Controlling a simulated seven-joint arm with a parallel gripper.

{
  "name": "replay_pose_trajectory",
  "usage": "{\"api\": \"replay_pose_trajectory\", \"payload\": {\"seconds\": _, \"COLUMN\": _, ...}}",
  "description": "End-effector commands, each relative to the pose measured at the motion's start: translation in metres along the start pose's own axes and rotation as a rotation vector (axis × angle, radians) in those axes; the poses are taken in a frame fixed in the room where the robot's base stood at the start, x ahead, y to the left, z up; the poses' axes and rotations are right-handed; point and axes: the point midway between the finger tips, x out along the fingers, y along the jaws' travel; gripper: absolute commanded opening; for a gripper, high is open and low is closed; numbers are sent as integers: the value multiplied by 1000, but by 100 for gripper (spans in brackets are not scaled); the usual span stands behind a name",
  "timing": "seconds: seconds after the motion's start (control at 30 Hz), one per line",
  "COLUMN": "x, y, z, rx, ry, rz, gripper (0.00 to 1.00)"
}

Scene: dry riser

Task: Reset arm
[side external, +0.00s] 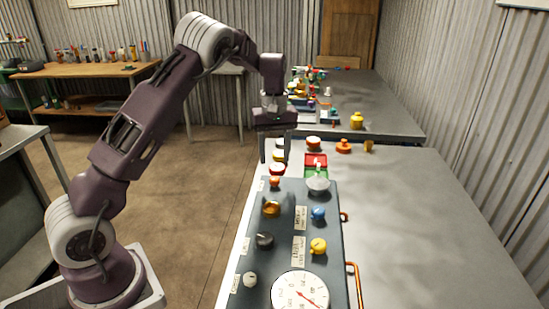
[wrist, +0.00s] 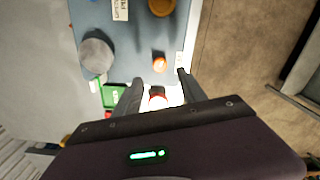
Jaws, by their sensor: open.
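My gripper (side external: 274,148) hangs from the end of my arm, pointing down over the far left edge of the blue-grey panel (side external: 285,215). Its two fingers are apart with nothing held. In the wrist view my gripper (wrist: 157,84) shows open, and a small red-and-white knob (wrist: 157,98) shows between the fingers, partly hidden by the gripper body. I cannot tell how far below the fingers it is. An orange knob (wrist: 159,64) sits on the panel just beyond the fingertips.
The grey table (side external: 420,220) is clear at right.

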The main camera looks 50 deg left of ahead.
Motion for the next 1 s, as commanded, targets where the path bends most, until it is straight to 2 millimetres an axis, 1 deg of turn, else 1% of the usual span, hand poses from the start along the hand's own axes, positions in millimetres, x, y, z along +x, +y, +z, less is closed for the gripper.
{"api": "replay_pose_trajectory", "payload": {"seconds": 0.07, "x": -1, "y": 0, "z": 1, "rx": 2, "ry": 0, "rz": 2, "gripper": 49}}
{"api": "replay_pose_trajectory", "payload": {"seconds": 0.13, "x": -15, "y": -1, "z": 9, "rx": 21, "ry": 0, "rz": 24, "gripper": 49}}
{"api": "replay_pose_trajectory", "payload": {"seconds": 0.17, "x": -27, "y": -2, "z": 16, "rx": 40, "ry": 1, "rz": 41, "gripper": 49}}
{"api": "replay_pose_trajectory", "payload": {"seconds": 0.27, "x": -84, "y": -15, "z": 63, "rx": 160, "ry": 9, "rz": 131, "gripper": 49}}
{"api": "replay_pose_trajectory", "payload": {"seconds": 0.3, "x": -107, "y": -25, "z": 89, "rx": 232, "ry": 18, "rz": 168, "gripper": 49}}
{"api": "replay_pose_trajectory", "payload": {"seconds": 0.33, "x": -123, "y": -34, "z": 109, "rx": 290, "ry": 30, "rz": 195, "gripper": 49}}
{"api": "replay_pose_trajectory", "payload": {"seconds": 0.37, "x": -136, "y": -44, "z": 129, "rx": 350, "ry": 46, "rz": 217, "gripper": 49}}
{"api": "replay_pose_trajectory", "payload": {"seconds": 0.4, "x": -150, "y": -59, "z": 155, "rx": 433, "ry": 69, "rz": 244, "gripper": 49}}
{"api": "replay_pose_trajectory", "payload": {"seconds": 0.47, "x": -166, "y": -85, "z": 194, "rx": 561, "ry": 118, "rz": 277, "gripper": 49}}
{"api": "replay_pose_trajectory", "payload": {"seconds": 0.5, "x": -172, "y": -103, "z": 218, "rx": 648, "ry": 158, "rz": 292, "gripper": 49}}
{"api": "replay_pose_trajectory", "payload": {"seconds": 0.57, "x": -173, "y": -131, "z": 248, "rx": 770, "ry": 223, "rz": 303, "gripper": 49}}
{"api": "replay_pose_trajectory", "payload": {"seconds": 0.6, "x": -170, "y": -148, "z": 265, "rx": 841, "ry": 267, "rz": 304, "gripper": 49}}
{"api": "replay_pose_trajectory", "payload": {"seconds": 0.7, "x": -157, "y": -180, "z": 291, "rx": 978, "ry": 363, "rz": 290, "gripper": 49}}
{"api": "replay_pose_trajectory", "payload": {"seconds": 0.8, "x": -146, "y": -198, "z": 302, "rx": 1052, "ry": 424, "rz": 275, "gripper": 49}}
{"api": "replay_pose_trajectory", "payload": {"seconds": 0.83, "x": -144, "y": -200, "z": 304, "rx": 1064, "ry": 433, "rz": 272, "gripper": 49}}
{"api": "replay_pose_trajectory", "payload": {"seconds": 1.0, "x": -142, "y": -204, "z": 305, "rx": 1077, "ry": 442, "rz": 267, "gripper": 49}}
